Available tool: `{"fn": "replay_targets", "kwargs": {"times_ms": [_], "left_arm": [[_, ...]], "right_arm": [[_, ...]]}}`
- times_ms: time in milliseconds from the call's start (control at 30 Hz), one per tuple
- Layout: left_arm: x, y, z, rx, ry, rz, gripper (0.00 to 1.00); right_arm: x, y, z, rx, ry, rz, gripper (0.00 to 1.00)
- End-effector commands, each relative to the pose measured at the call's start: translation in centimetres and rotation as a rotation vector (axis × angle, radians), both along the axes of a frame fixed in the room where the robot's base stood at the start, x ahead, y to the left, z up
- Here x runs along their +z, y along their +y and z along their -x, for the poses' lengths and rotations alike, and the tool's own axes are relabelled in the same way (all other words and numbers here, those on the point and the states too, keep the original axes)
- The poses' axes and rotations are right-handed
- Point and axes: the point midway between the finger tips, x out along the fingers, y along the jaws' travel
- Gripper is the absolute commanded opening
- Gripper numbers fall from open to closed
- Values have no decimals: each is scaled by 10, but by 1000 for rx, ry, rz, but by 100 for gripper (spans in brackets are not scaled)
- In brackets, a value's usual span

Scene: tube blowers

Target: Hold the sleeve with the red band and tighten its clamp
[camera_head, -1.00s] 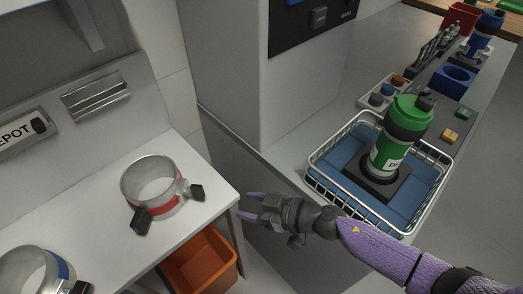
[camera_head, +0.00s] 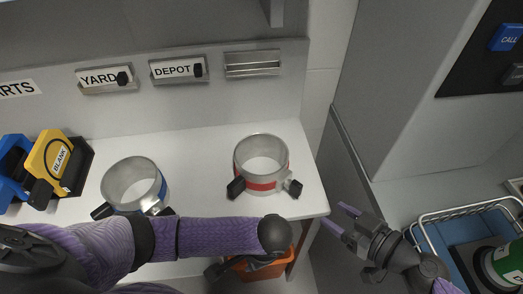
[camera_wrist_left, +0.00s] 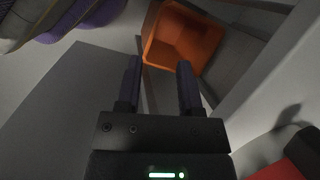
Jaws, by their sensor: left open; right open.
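The red-banded sleeve (camera_head: 261,184) is an open metal ring standing upright on the white bench near its right end. It has a black handle at its lower left and a clamp with a black knob (camera_head: 294,188) at its lower right. My left wrist is in front of the sleeve, below the bench edge in the picture; its gripper is mostly hidden in the head view. In the left wrist view my left gripper (camera_wrist_left: 158,76) is open and empty. My right gripper (camera_head: 340,218) is open and empty, right of the bench corner, apart from the sleeve.
A blue-banded sleeve (camera_head: 135,184) stands left on the bench, partly behind my left forearm. An orange bin (camera_wrist_left: 180,40) is below the bench. Blue and yellow (camera_head: 60,160) blocks stand far left. A wire basket (camera_head: 432,236) with a green bottle (camera_head: 508,262) is at right.

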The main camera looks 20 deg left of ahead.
Motion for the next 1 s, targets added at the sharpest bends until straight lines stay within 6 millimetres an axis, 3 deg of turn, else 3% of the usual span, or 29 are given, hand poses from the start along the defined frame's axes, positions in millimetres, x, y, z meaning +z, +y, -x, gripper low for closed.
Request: {"fn": "replay_targets", "kwargs": {"times_ms": [33,233,400,533,667,1000], "left_arm": [[21,-3,-11,-37,21,6,47],[94,-20,-62,-188,94,210,47],[156,3,-109,-306,34,292,47],[188,20,-128,-358,-14,309,47],[192,25,-133,-376,-27,315,47],[119,25,-133,-375,-26,315,47]], "right_arm": [[0,0,0,0,0,0,59],[0,0,0,0,0,0,59],[0,0,0,0,0,0,59],[0,0,0,0,0,0,59],[0,0,0,0,0,0,59],[0,0,0,0,0,0,59]]}}
